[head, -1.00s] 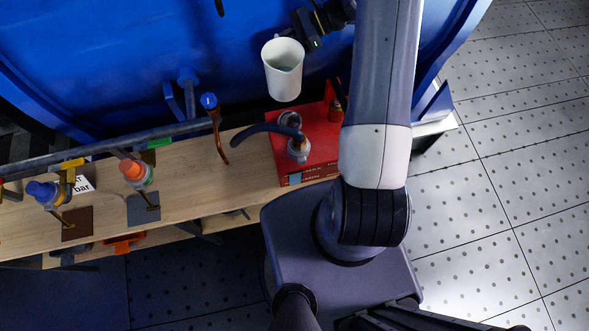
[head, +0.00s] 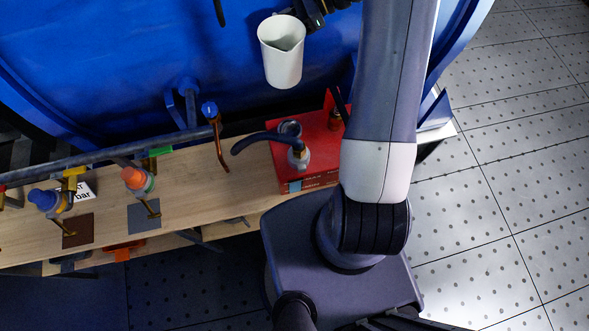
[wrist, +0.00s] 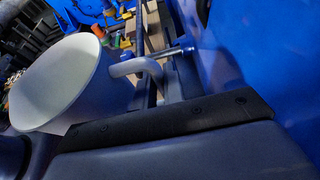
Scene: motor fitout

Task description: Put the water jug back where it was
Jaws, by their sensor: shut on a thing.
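The water jug (head: 282,62) is a white beaker-like vessel with a spout. It hangs in the air in front of the blue tank, above and behind the red box on the bench. My gripper (head: 314,10) is at the top edge of the head view, mostly cut off, behind the jug. In the wrist view the jug (wrist: 62,85) fills the left side, and my gripper (wrist: 165,82) is shut on its handle (wrist: 140,66). The jug looks slightly tilted in the head view. Its water level is hard to make out.
A red box (head: 325,145) with a dark hose and fittings stands on the wooden bench (head: 190,192). A copper pipe (head: 219,145) and valves with orange (head: 134,177) and blue (head: 43,199) caps stand left of it. The blue tank (head: 130,50) spans the back. Bare bench shows between the fittings.

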